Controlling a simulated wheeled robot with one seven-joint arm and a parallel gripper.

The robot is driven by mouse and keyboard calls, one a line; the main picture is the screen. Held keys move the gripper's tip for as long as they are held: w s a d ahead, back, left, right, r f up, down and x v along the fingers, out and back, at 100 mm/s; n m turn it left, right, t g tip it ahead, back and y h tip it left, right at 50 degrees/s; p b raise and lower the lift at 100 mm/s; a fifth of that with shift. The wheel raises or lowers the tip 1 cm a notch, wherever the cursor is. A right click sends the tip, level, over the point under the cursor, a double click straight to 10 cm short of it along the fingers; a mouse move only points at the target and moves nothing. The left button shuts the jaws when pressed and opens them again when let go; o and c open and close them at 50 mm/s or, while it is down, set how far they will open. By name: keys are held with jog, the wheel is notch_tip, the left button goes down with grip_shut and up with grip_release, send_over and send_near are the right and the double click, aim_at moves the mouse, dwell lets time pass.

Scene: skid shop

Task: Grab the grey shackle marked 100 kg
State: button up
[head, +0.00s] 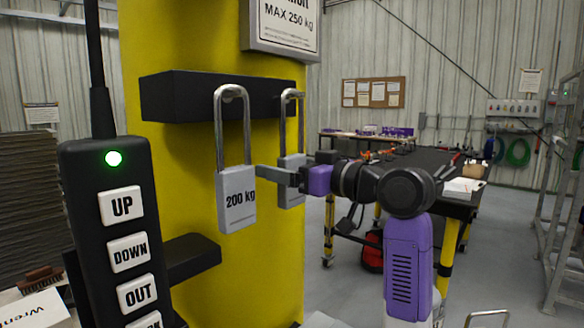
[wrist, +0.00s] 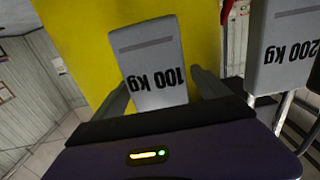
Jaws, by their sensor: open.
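Two grey shackles hang by long metal loops from a black bracket on the yellow column. The nearer one, marked 200 kg (head: 237,205), hangs on the left in the head view; it also shows at the right of the wrist view (wrist: 285,45). The grey shackle marked 100 kg (wrist: 153,60) is upside down in the wrist view, with its body between my fingers. In the head view this shackle (head: 292,166) hangs behind and right of the other, partly covered by my gripper (head: 262,180). My gripper (wrist: 165,95) is open around it; contact cannot be told.
The black bracket (head: 190,97) juts from the yellow column (head: 265,270). A lower black block (head: 192,257) sticks out below. A black pendant (head: 120,225) with buttons stands close at left. A black workbench (head: 425,170) is behind my arm at right.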

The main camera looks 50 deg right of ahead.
jog(key=shift+w, duration=0.5)
jog(key=shift+r, duration=0.1)
grip_shut()
jog(key=shift+s+r, duration=0.1)
jog(key=shift+r, duration=0.05)
